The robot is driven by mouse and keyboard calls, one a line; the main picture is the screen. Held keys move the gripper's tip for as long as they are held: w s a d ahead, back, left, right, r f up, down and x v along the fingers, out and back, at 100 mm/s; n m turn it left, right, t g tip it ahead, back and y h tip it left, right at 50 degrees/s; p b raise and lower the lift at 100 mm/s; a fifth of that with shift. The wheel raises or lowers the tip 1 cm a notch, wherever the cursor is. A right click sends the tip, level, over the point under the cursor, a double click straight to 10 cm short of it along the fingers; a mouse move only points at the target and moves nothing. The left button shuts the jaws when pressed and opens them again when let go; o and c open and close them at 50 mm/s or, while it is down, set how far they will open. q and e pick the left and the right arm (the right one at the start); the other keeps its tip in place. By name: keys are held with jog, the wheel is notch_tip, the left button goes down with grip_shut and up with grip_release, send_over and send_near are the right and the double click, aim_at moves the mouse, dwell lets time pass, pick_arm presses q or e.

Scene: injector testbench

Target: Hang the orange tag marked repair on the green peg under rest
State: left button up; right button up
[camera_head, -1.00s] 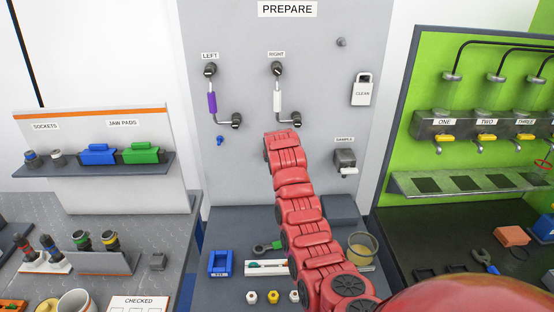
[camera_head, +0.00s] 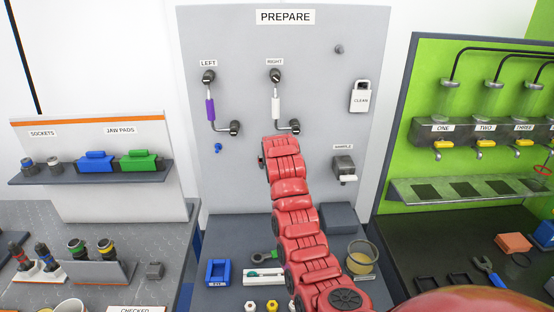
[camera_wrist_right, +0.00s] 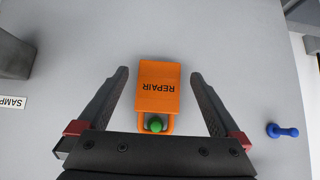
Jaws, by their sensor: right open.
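The orange tag (camera_wrist_right: 158,88), marked REPAIR, shows upside down in the right wrist view, flat against the grey panel. Its loop is around the green peg (camera_wrist_right: 155,125), so it appears to hang there. My right gripper (camera_wrist_right: 160,76) is open, one finger on each side of the tag, with a gap on both sides. In the head view my red right arm hides the tag, the green peg and the gripper. No label reading rest is visible. My left gripper is not in view.
A blue peg (camera_wrist_right: 283,131) is bare beside the right gripper; it also shows in the head view (camera_head: 218,148). The sampler spout (camera_head: 344,169) and the crank handles (camera_head: 235,128) stick out of the panel. A shelf with jaw pads (camera_head: 138,161) is at left.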

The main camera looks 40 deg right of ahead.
jog(key=p+v, duration=0.2)
jog(key=v, duration=1.3)
jog(key=shift+s+f, duration=0.1)
jog(key=shift+f, duration=0.05)
